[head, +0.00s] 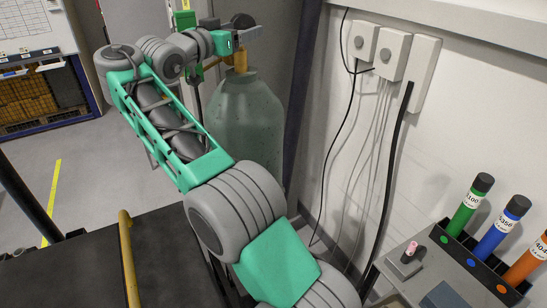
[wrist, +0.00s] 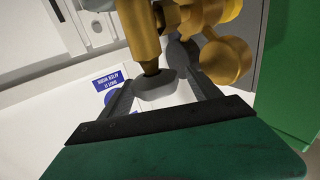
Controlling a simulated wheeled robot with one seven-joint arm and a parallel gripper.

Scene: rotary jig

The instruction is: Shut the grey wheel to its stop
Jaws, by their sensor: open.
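The grey wheel (wrist: 154,86) sits at the near end of a brass valve stem (wrist: 140,35) in the wrist view. My gripper (wrist: 163,78) is open, with one dark finger on each side of the wheel. The wheel lies between the fingers, with a gap visible on the right; contact on the left is hard to judge. In the head view my gripper (head: 250,34) is at the top of a grey-green gas cylinder (head: 243,125), by its brass valve (head: 238,62). The wheel cannot be made out clearly there.
Brass round fittings (wrist: 226,58) crowd the right of the wheel. Wall boxes (head: 393,55) with hanging cables are right of the cylinder. A bench with coloured tubes (head: 466,207) stands at lower right. A yellow rail (head: 129,258) is at lower left.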

